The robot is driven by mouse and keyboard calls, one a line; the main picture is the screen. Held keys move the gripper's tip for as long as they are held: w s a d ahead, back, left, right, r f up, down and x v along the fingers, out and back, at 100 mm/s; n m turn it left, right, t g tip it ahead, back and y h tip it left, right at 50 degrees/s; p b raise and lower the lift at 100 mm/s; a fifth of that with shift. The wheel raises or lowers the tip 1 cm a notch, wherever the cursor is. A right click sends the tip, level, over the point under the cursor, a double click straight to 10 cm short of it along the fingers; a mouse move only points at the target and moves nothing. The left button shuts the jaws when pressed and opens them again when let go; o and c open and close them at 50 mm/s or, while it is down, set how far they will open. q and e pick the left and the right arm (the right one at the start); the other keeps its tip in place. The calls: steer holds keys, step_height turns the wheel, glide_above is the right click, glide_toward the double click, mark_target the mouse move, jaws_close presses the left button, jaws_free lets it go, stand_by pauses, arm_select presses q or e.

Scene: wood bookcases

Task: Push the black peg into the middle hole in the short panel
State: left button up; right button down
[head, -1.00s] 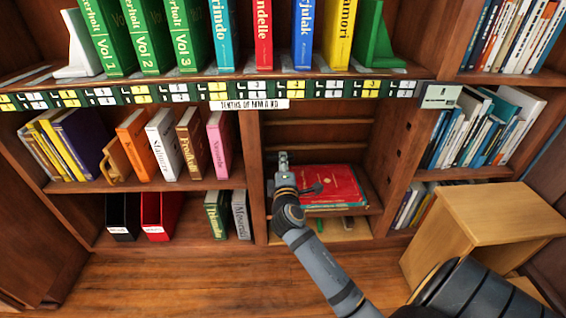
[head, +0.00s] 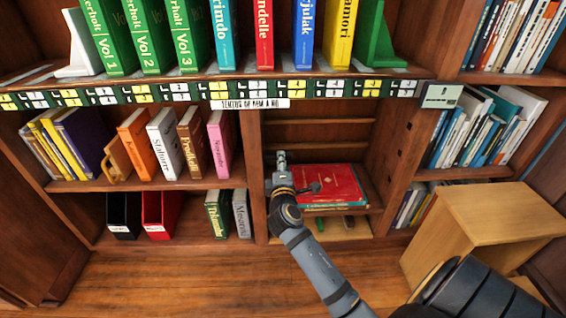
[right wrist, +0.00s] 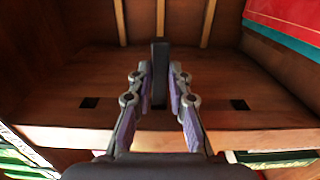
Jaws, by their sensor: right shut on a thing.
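My right gripper (right wrist: 160,95) is shut on the black peg (right wrist: 160,60), which stands between its fingers in the right wrist view. In the head view my right gripper (head: 281,158) is at the left side of the open cubby. The short panel (right wrist: 205,88), a wooden side panel of the cubby, lies behind the peg in the right wrist view. Two dark square holes show in it, one left (right wrist: 89,102) and one right (right wrist: 240,104) of the peg. The middle hole is hidden behind the peg and fingers. I cannot tell whether the peg touches the panel. My left gripper is out of view.
Red and teal books (head: 333,184) lie flat in the cubby, just right of my right gripper. The right cubby wall (head: 392,165) also has dark holes. Upright books (head: 165,145) fill the shelf to the left. A wooden stool (head: 490,215) stands front right.

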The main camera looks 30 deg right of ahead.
mark_target(267, 158)
steer(key=shift+w+a+b, duration=0.2)
steer(key=shift+w+a, duration=0.4)
steer(key=shift+a, duration=0.35)
steer(key=shift+w+a+b, duration=0.15)
steer(key=shift+w+a, duration=0.4)
steer(key=shift+a, duration=0.4)
steer(key=c, duration=1.2)
jaws_free()
steer(key=shift+r, duration=0.1)
steer(key=shift+d, duration=0.1)
